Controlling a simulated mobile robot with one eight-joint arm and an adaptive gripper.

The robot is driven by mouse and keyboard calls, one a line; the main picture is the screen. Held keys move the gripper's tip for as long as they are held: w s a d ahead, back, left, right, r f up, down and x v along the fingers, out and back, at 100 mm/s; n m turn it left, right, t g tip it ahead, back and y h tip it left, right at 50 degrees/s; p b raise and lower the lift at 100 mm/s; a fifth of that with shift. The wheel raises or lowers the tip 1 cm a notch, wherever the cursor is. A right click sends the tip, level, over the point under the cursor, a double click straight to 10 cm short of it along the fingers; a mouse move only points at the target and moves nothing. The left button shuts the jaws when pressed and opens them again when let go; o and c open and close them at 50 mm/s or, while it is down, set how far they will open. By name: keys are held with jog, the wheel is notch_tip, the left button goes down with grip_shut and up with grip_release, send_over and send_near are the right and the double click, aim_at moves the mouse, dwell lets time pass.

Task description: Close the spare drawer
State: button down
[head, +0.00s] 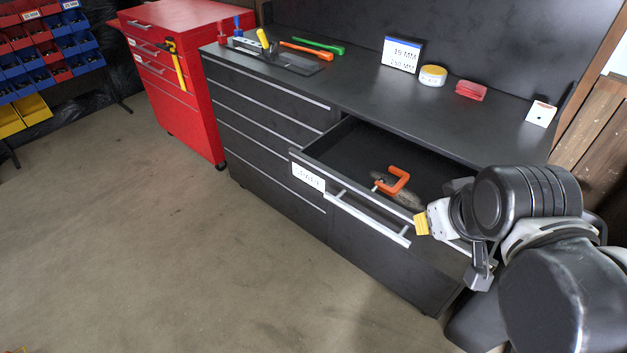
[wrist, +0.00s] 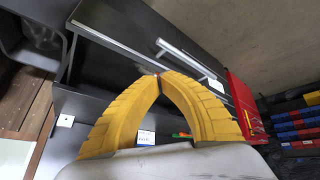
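The spare drawer (head: 350,207) is pulled out of the black cabinet, with a white label on the left of its front and a long silver handle (head: 368,219). An orange clamp (head: 394,181) and a greyish item lie inside it. My gripper (head: 419,224) is at the right part of the drawer front, just beyond the right end of the handle; I cannot tell whether it touches. In the wrist view its yellow fingers (wrist: 158,79) meet at the tips, shut with nothing clearly held. The handle (wrist: 188,58) shows beyond them.
The black worktop (head: 355,85) holds tools, a white label box (head: 401,54), a yellow tape roll (head: 433,75) and a red block (head: 471,90). A red tool cabinet (head: 180,95) stands at left. The floor before the drawers is clear.

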jog(key=w+a+r+n+g+p, duration=0.15)
jog(key=w+a+r+n, duration=0.25)
jog(key=w+a+n, duration=0.4)
jog(key=w+a+f+n+g+h+p, duration=0.1)
jog(key=w+a+f+n+p, duration=0.15)
jog(key=w+a+n, duration=0.45)
jog(key=w+a+f+n+g+h+p, duration=0.1)
jog(key=w+a+f+n, duration=0.2)
jog(key=w+a+n, duration=0.45)
jog(key=n+b, duration=0.4)
send_near(298, 175)
jog(key=shift+t+h, duration=0.25)
jog(key=shift+h, duration=0.05)
jog(key=shift+s+d+f, duration=0.1)
jog(key=shift+d+f, duration=0.25)
jog(key=shift+f, duration=0.7)
jog(key=shift+s+d+f, duration=0.15)
jog(key=shift+d+f, duration=0.15)
jog(key=shift+f, duration=0.75)
jog(key=shift+s+d+f, duration=0.1)
jog(key=shift+d+f, duration=0.25)
jog(key=shift+f, duration=0.7)
